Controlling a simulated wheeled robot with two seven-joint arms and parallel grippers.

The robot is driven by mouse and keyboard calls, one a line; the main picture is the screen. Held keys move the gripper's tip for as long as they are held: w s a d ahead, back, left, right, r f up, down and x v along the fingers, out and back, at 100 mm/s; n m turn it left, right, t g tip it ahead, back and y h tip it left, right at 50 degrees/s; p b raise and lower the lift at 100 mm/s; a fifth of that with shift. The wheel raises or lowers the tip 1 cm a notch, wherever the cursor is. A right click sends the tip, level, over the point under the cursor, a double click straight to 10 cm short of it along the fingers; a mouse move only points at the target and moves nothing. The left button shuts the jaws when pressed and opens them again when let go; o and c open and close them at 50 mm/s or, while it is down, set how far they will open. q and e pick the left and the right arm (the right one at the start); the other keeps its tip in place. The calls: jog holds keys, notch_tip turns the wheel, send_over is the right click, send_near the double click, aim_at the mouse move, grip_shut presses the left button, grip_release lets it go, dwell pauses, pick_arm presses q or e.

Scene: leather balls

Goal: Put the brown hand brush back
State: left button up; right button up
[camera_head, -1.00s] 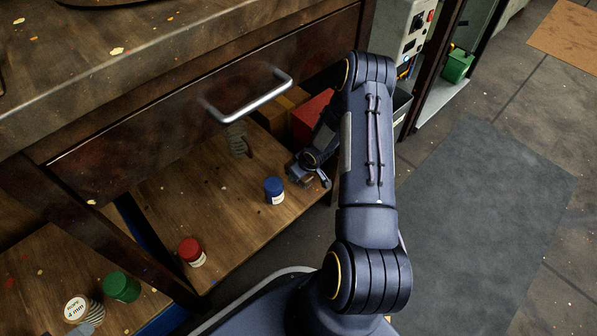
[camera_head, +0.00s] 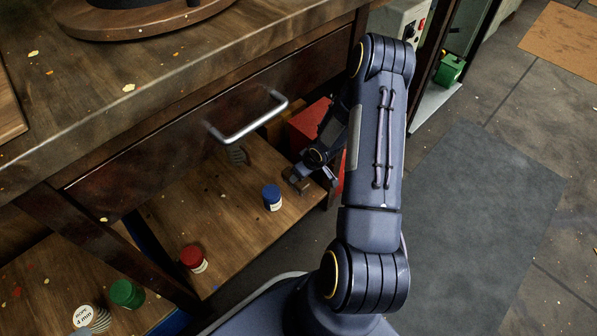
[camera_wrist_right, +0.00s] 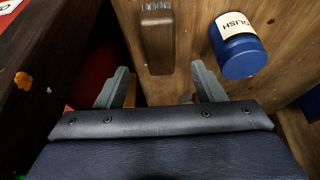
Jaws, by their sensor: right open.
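The brown hand brush (camera_wrist_right: 157,42) lies on the wooden lower shelf (camera_wrist_right: 192,20) in the right wrist view, with grey bristles showing at its far end. My right gripper (camera_wrist_right: 161,88) is open, with one finger to each side of the brush's line. The brush's near end lies just ahead of the fingertips, and nothing is held. In the head view my right gripper (camera_head: 310,181) is low over the shelf's right end. There I cannot make out the brush clearly. My left gripper is not in view.
A blue polish jar (camera_wrist_right: 238,45) stands right of the brush; in the head view it is the blue jar (camera_head: 272,198). A red box (camera_head: 309,125) is behind my gripper. The drawer handle (camera_head: 250,118) juts out above. Red (camera_head: 193,258) and green (camera_head: 127,294) jars stand left.

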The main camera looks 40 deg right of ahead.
jog(key=v, duration=0.3)
jog(key=shift+p, duration=0.4)
